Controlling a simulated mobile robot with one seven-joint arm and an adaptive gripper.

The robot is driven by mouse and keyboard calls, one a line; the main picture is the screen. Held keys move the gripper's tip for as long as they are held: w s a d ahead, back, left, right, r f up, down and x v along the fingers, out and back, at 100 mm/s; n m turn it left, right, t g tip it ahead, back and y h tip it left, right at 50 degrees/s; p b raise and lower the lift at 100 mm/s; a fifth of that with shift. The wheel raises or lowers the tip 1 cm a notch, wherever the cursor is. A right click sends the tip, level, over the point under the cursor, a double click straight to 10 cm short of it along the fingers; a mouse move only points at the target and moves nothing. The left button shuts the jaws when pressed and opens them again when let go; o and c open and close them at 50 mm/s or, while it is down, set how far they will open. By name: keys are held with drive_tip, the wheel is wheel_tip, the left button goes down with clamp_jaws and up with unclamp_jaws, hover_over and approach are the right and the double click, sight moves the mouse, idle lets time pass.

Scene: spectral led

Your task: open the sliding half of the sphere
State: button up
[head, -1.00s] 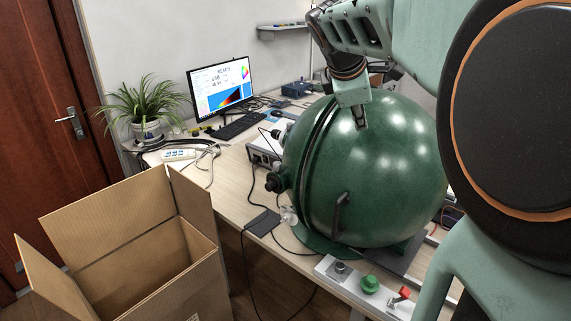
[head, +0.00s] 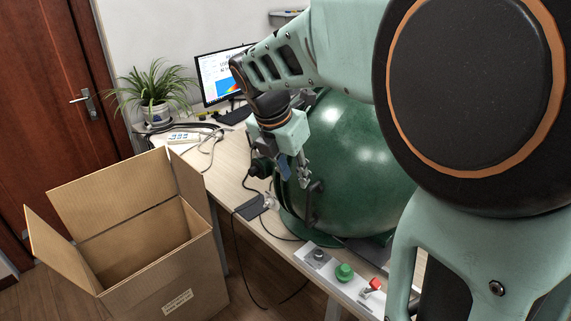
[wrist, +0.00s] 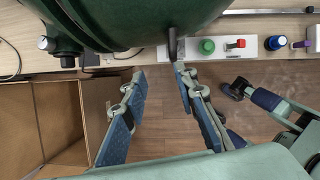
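The large glossy dark green sphere (head: 355,165) stands on the desk, partly hidden by my arm in the head view. Its dark handle (head: 312,204) stands out low on the near side. In the wrist view the sphere (wrist: 140,14) fills the top and the handle (wrist: 174,46) points down toward the right fingertip. My gripper (head: 293,178) is in front of the sphere's left part, close to the handle. In the wrist view my gripper (wrist: 157,76) is open, with blue-padded fingers apart and nothing between them. Whether a fingertip touches the handle I cannot tell.
A strip with a green button (head: 344,272) and a red switch (head: 373,286) lies along the desk's front edge. An open cardboard box (head: 150,262) stands on the floor at left. A monitor (head: 222,76) and a plant (head: 152,90) are behind.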

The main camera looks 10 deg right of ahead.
approach(301, 197)
wheel_tip(301, 197, down, 4)
drive_tip(key=s+d, duration=0.1)
drive_tip(key=s, duration=0.2)
drive_tip(key=shift+w+d+f, duration=0.2)
drive_tip(key=shift+w+f, duration=0.1)
